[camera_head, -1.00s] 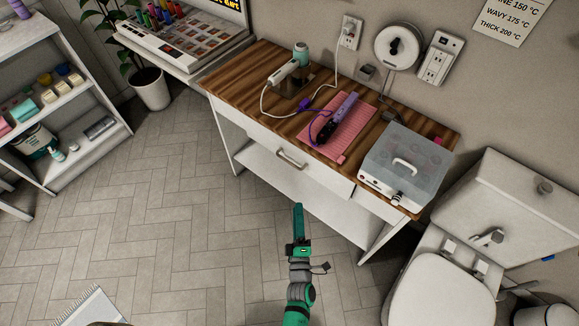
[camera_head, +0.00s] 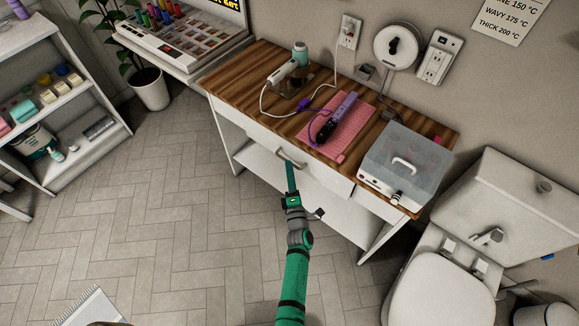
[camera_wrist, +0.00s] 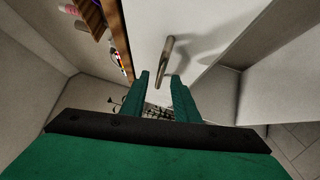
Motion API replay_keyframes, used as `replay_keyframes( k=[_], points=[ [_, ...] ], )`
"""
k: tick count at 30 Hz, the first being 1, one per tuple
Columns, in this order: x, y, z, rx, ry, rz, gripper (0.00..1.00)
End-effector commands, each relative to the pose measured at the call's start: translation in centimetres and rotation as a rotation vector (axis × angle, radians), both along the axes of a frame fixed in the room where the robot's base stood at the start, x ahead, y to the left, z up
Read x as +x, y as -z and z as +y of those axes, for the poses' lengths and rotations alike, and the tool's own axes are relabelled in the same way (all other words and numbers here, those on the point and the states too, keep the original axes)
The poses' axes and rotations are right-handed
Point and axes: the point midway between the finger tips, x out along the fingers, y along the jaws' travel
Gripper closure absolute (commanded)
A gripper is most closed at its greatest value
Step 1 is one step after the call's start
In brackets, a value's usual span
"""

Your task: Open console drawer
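The console (camera_head: 232,72) has a wooden top and a white drawer (camera_head: 257,135) in its front. The drawer looks shut. Its metal bar handle (camera_head: 291,158) sits mid-front; in the wrist view the handle (camera_wrist: 166,58) stands off the white drawer front (camera_wrist: 200,25). My green gripper (camera_head: 290,172) is just in front of and slightly below the handle. In the wrist view my gripper (camera_wrist: 160,92) has its two fingers apart, with the handle's near end close to the gap between the tips. I cannot tell whether the handle is between them.
On the console top are a pink mat (camera_head: 343,127) with a purple-and-black styling tool (camera_head: 337,117), a white dryer-like tool (camera_head: 283,72), and a clear-lidded box (camera_head: 407,160). A toilet (camera_head: 440,290) stands right, shelves (camera_head: 50,100) left.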

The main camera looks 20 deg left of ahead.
Motion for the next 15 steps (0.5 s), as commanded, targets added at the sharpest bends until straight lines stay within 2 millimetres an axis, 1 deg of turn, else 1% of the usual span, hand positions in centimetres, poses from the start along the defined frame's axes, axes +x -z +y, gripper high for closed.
replay_keyframes(
  k=[1, 6, 15],
  points=[
    [0.6, -0.1, 0.3, 0.0, 0.0, -0.001, 0.72],
    [1.6, -0.3, 0.7, 0.0, 0.0, 0.0, 0.72],
    [1.8, -0.3, 0.8, 0.0, 0.001, 0.0, 0.72]
  ],
)
